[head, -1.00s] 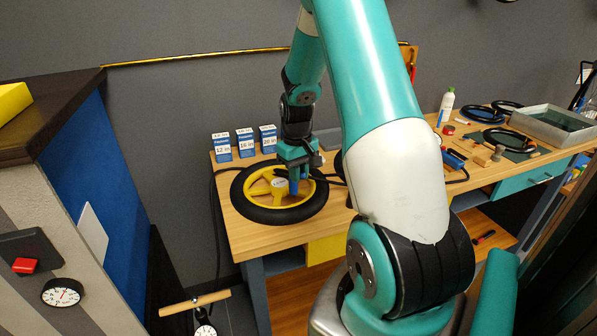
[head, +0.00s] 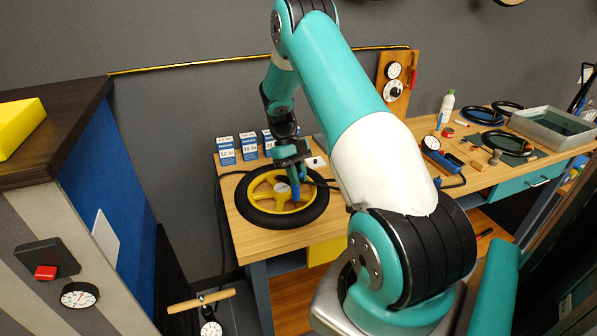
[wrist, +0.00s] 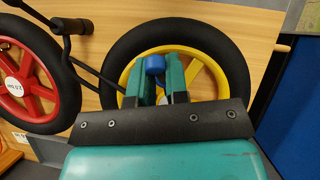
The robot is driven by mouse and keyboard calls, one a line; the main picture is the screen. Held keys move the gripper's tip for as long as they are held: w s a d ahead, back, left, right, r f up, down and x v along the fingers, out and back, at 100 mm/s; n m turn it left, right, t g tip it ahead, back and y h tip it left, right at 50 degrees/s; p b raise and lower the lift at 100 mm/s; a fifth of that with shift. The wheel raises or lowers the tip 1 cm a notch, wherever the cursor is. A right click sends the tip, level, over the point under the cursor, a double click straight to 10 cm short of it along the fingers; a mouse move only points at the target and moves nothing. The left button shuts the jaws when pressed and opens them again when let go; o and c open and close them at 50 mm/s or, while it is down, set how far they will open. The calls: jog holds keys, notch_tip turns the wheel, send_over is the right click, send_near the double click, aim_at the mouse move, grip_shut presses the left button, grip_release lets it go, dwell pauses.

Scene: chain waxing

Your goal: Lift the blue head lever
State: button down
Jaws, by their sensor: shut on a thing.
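The blue head lever (wrist: 155,65) shows in the wrist view between the two teal fingers of my gripper (wrist: 160,68), which is shut on it. It sits over the wheel with the yellow rim (wrist: 201,64) and black tyre. In the head view my gripper (head: 293,166) points down over the right part of this wheel (head: 258,215), which lies flat on the wooden bench (head: 330,231). Blue (head: 296,191) shows just below the fingers there. The fingers hide much of the lever, and I cannot tell how far it is raised.
Blue and white boxes (head: 226,151) stand behind the wheel. In the wrist view a red-rimmed wheel (wrist: 39,75) lies at left, with a black hose or bar between the wheels. A grey tray (head: 553,127) and small tools are at the bench's right.

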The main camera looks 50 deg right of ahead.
jog(key=shift+w+g, duration=0.1)
jog(key=shift+g, duration=0.4)
jog(key=c, duration=1.1)
grip_release()
